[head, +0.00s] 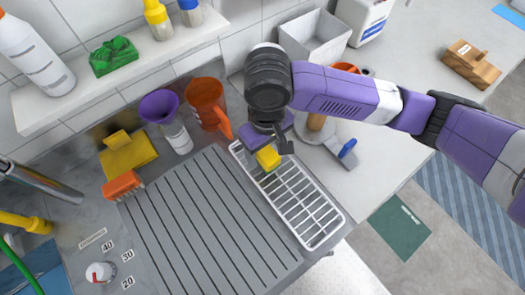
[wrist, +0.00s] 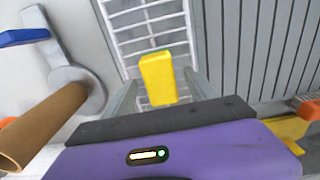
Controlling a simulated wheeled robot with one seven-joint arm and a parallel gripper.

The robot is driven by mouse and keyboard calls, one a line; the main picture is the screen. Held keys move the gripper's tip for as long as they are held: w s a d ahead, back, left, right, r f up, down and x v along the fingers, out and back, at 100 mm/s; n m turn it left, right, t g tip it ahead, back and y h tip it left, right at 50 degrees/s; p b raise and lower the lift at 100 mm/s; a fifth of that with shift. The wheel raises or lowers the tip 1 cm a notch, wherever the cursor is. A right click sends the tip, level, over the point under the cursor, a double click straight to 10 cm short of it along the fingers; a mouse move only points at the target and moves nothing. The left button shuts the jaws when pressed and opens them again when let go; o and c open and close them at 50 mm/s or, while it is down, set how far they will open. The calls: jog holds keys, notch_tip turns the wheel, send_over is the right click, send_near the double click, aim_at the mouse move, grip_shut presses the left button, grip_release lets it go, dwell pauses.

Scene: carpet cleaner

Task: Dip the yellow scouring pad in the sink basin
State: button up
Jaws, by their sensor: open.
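The yellow scouring pad (head: 268,158) is a small yellow block over the white wire rack, below my gripper (head: 276,150). In the wrist view the pad (wrist: 157,80) has a thin green layer along its far edge and stands between my two fingers. My gripper (wrist: 162,88) is open, with a finger on each side of the pad; I cannot tell whether either touches it. The sink basin is not clearly seen; a blue area (head: 42,284) at the lower left corner may be part of it.
The white wire rack (head: 324,236) lies right of the grooved drainboard (head: 215,225). A scraper (head: 341,155) lies right. A faucet (head: 40,183) reaches in at left.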

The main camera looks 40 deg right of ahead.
aim_at(266, 152)
grip_shut()
jog(key=shift+r, duration=0.1)
notch_tip(266, 152, up, 3)
jog(key=p, duration=0.5)
jog(key=shift+r, duration=1.4)
